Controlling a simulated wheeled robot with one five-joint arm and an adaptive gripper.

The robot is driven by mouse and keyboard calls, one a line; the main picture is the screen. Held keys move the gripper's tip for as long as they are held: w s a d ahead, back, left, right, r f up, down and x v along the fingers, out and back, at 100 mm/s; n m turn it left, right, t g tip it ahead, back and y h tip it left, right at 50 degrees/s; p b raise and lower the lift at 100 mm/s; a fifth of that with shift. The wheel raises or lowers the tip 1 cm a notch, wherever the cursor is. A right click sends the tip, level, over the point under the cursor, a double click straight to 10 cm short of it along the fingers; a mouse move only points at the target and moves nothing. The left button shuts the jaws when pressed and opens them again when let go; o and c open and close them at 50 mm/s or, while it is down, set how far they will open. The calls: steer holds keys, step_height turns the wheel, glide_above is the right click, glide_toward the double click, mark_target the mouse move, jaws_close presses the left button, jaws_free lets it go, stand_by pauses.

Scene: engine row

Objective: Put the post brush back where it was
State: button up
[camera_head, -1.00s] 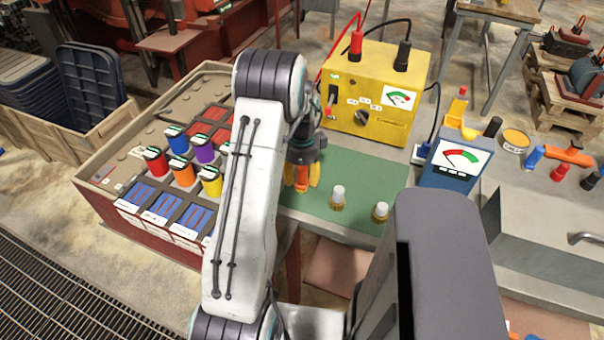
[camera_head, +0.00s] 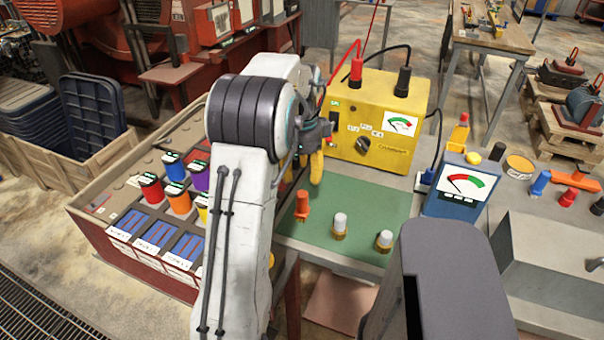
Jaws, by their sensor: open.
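A small orange piece (camera_head: 302,205), which I take to be the post brush, stands upright on the green mat (camera_head: 370,205) near its left edge. Two white-capped pieces with brass bases, a left one (camera_head: 339,226) and a right one (camera_head: 384,241), stand to its right. My gripper (camera_head: 316,166) has yellow fingers and is just above and behind the orange piece in the picture, apart from it. It is open and I see nothing in it. My arm hides part of the gripper and the mat's left side.
A yellow tester (camera_head: 375,110) with red and black leads stands behind the mat. A blue meter (camera_head: 458,185) stands to the right. A red case (camera_head: 100,215) with colored cans is at left, partly hidden by my arm. A grey box (camera_head: 550,260) is at right.

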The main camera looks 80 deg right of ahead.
steer(key=shift+r, duration=0.5)
steer(key=shift+w+a, duration=0.1)
steer(key=shift+w, duration=0.1)
steer(key=w+a+r+n+t+h, duration=0.1)
steer(key=w+a+r+n, duration=0.2)
steer(key=w+a+n, duration=0.55)
steer(key=w+a+r+n, duration=0.3)
steer(key=w+a+n, duration=0.45)
steer(key=w, duration=0.65)
steer(key=w+a+n+t, duration=0.1)
steer(key=w+a+n, duration=0.2)
steer(key=a+n, duration=0.8)
steer(key=s+a+f+n, duration=0.1)
steer(key=a+n, duration=0.3)
steer(key=a, duration=0.5)
steer(key=s+a+f+n+t+y, duration=0.1)
steer(key=s+a+n, duration=0.3)
steer(key=a, duration=0.5)
steer(key=shift+s+f+t, duration=0.2)
steer(key=shift+f+t, duration=0.1)
